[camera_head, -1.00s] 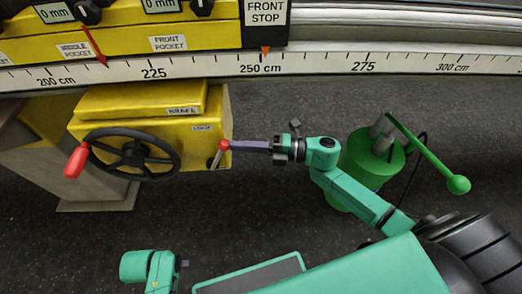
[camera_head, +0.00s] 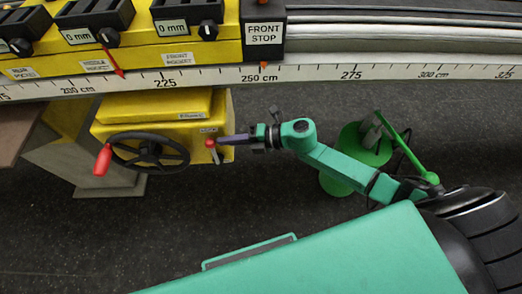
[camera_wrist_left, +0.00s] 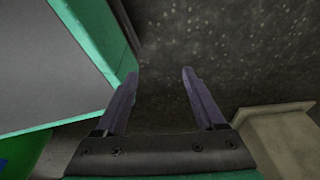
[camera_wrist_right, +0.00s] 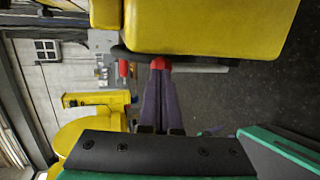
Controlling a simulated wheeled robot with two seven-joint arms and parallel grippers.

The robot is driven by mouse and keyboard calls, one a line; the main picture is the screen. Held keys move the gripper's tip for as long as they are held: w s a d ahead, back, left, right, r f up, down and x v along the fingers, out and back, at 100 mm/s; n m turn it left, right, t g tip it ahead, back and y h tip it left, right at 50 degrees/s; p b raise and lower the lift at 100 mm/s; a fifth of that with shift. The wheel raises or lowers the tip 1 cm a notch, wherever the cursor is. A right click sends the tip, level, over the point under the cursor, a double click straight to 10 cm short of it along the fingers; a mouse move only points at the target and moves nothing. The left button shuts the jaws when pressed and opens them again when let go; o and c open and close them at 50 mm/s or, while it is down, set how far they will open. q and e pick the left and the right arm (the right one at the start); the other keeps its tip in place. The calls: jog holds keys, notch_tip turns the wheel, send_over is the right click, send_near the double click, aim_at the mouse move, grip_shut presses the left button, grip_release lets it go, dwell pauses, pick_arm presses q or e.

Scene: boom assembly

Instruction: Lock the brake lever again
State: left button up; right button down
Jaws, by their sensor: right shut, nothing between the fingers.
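The brake lever has a red knob (camera_head: 210,143) and stands on the right part of the yellow brake box's front, just below a small label. My right gripper (camera_head: 221,140) is shut, and its fingertips are at the right side of the knob. In the right wrist view the closed fingers (camera_wrist_right: 160,72) end right at the red knob (camera_wrist_right: 160,62), with nothing between them. Whether they press on it I cannot tell. My left gripper (camera_wrist_left: 160,74) is open and empty over the dark floor, and is out of the head view.
A black handwheel (camera_head: 150,151) with a red handle (camera_head: 103,160) sits left of the lever. A ruler rail (camera_head: 300,73) runs above the box. A green stand (camera_head: 350,165) with a green rod is behind my right arm. The dark floor below the box is clear.

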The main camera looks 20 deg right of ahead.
jog(key=shift+a, duration=0.45)
jog(key=shift+a+r, duration=0.1)
pick_arm(q)
jog(key=shift+g, duration=0.6)
jog(key=s, duration=0.3)
jog(key=s+a, duration=0.1)
jog(key=s, duration=0.1)
jog(key=shift+s+f, duration=0.35)
jog(key=shift+w+r, duration=0.1)
pick_arm(e)
jog(key=shift+w+r, duration=0.1)
jog(key=shift+r, duration=0.1)
